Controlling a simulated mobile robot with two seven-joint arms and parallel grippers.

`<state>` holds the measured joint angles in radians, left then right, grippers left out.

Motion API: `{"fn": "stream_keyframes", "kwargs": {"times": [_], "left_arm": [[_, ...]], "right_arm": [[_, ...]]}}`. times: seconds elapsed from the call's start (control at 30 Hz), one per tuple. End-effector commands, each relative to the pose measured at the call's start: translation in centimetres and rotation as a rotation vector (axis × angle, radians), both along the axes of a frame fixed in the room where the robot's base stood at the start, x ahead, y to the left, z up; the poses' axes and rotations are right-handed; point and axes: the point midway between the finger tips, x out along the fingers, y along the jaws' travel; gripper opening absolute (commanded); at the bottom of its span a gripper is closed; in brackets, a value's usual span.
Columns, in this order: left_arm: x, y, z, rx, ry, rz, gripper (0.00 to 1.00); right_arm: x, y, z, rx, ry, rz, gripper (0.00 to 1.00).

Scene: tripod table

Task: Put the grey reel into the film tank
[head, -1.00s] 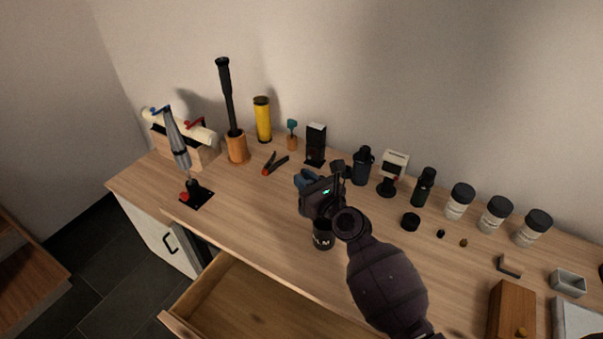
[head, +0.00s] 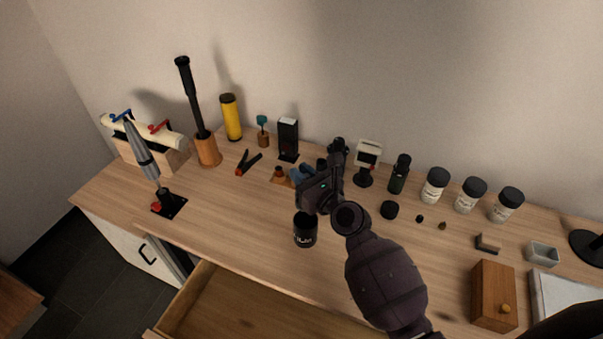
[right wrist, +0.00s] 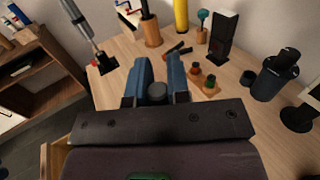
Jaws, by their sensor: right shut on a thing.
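The film tank (head: 305,229) is a black open-looking cylinder with white lettering. It stands upright on the table near the front edge, above the open drawer in the head view. My right gripper (head: 301,175) is above and behind the tank, its body overlapping the tank's top right side. In the right wrist view its blue fingers (right wrist: 159,66) are shut on a small dark grey round piece (right wrist: 157,92), which I take to be the grey reel. Most of the reel is hidden by the gripper. My left gripper is not in view.
A black box (head: 288,139), red-handled pliers (head: 248,162) and several white jars with black lids (head: 469,195) line the back. A wooden box (head: 493,296) is at the right. The drawer (head: 250,308) is open in front.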

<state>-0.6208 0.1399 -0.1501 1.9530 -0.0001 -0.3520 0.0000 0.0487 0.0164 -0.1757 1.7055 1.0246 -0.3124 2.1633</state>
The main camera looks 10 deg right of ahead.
Motion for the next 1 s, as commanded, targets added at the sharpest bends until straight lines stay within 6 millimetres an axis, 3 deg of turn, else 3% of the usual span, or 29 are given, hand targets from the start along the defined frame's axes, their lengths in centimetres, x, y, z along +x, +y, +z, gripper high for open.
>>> {"fn": "stream_keyframes", "kwargs": {"times": [0.27, 0.8, 1.0], "left_arm": [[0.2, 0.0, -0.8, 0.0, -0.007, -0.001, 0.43], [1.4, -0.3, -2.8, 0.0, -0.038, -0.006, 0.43], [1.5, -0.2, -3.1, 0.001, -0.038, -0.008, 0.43]], "right_arm": [[0.0, 0.0, -1.1, 0.0, -0.001, 0.0, 0.0], [0.0, 0.0, -5.3, 0.001, 0.0, -0.001, 0.0], [0.0, 0.0, -5.9, 0.0, 0.0, -0.001, 0.0]]}}
